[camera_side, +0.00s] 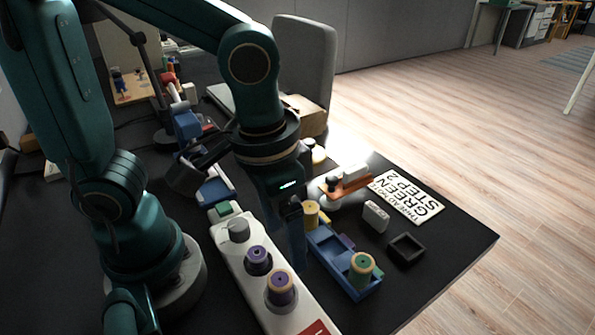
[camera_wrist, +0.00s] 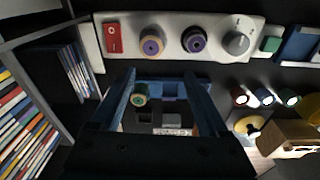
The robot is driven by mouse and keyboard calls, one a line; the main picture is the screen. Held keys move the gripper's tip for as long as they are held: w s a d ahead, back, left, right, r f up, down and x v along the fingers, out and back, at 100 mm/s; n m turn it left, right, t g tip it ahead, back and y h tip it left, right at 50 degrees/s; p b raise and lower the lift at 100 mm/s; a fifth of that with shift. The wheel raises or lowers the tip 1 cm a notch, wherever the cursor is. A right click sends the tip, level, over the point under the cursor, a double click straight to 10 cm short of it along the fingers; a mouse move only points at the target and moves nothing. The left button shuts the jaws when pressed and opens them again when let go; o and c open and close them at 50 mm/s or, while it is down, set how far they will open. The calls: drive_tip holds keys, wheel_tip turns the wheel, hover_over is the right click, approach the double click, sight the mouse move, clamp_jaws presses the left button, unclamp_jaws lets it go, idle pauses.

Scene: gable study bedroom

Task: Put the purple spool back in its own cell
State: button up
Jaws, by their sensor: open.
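A white panel (camera_side: 247,279) carries two purple spools: a darker-topped one (camera_side: 258,260) and a tan-topped one (camera_side: 281,287) nearer its front. Both also show in the wrist view, the darker one (camera_wrist: 194,40) and the tan-topped one (camera_wrist: 152,44). A blue tray (camera_side: 325,256) lies to the right of the panel. A green spool (camera_side: 362,265) stands at its front end and a yellow spool (camera_side: 311,213) at its back end; the middle looks empty, with a purple tab (camera_side: 346,241) beside it. My gripper (camera_side: 293,243) is open and empty, pointing down between panel and tray.
The panel also has a grey knob (camera_side: 239,229), a green button (camera_wrist: 270,44) and a red switch (camera_wrist: 113,38). A black square dish (camera_side: 406,249), a white block (camera_side: 376,216) and a sign (camera_side: 407,197) lie right of the tray. The table's front right corner is clear.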

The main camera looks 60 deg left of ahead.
sight(281, 279)
drive_tip(key=shift+s+d+f+m+g, duration=0.3)
drive_tip(key=shift+s+d+f, duration=0.15)
drive_tip(key=shift+f, duration=0.15)
drive_tip(key=shift+s+d+f+m+g, duration=0.2)
drive_tip(key=shift+s+d+f+m, duration=0.15)
drive_tip(key=shift+f, duration=2.6)
clamp_jaws()
